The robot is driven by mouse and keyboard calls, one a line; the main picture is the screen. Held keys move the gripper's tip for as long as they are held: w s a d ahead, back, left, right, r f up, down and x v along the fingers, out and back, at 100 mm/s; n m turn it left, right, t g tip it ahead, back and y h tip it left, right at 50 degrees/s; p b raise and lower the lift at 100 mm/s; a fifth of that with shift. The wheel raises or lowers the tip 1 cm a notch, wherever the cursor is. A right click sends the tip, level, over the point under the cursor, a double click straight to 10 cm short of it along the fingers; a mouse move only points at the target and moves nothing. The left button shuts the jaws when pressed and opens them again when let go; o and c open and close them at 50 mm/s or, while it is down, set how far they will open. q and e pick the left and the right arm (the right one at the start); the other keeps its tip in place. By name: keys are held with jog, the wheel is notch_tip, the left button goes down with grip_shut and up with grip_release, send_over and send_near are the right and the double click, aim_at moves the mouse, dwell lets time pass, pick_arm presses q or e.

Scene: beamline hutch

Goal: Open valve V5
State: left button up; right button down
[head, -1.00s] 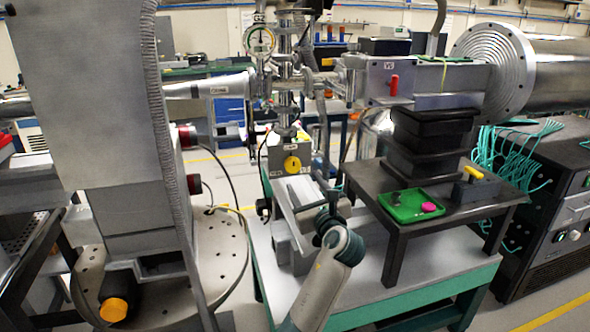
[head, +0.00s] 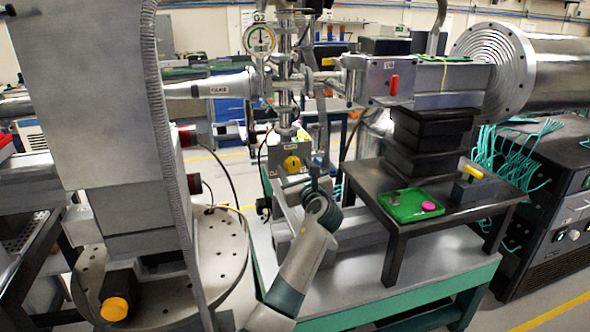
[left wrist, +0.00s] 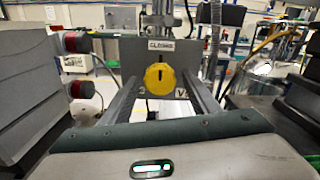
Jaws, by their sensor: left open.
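A yellow round knob (head: 292,163) sits on the front of a grey box below the vertical pipework in the head view. In the left wrist view the yellow knob (left wrist: 160,77) faces me, with a dark upright slot mark. A label beginning with V is at its lower right, partly hidden by a finger. My left gripper (head: 303,178) is open in front of the box. Its two fingers (left wrist: 160,86) reach toward the knob, one on each side in the picture; I cannot tell whether they touch it. My right gripper is in neither view.
A red handle (head: 393,84) sits on a grey housing at the right. A round gauge (head: 260,39) hangs above the knob. A dark stand (head: 385,215) with a green tray (head: 411,217) is right of my arm. A large grey column (head: 90,100) fills the left.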

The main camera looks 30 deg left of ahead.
pick_arm(q)
jog(key=shift+c, duration=0.2)
jog(key=c, duration=1)
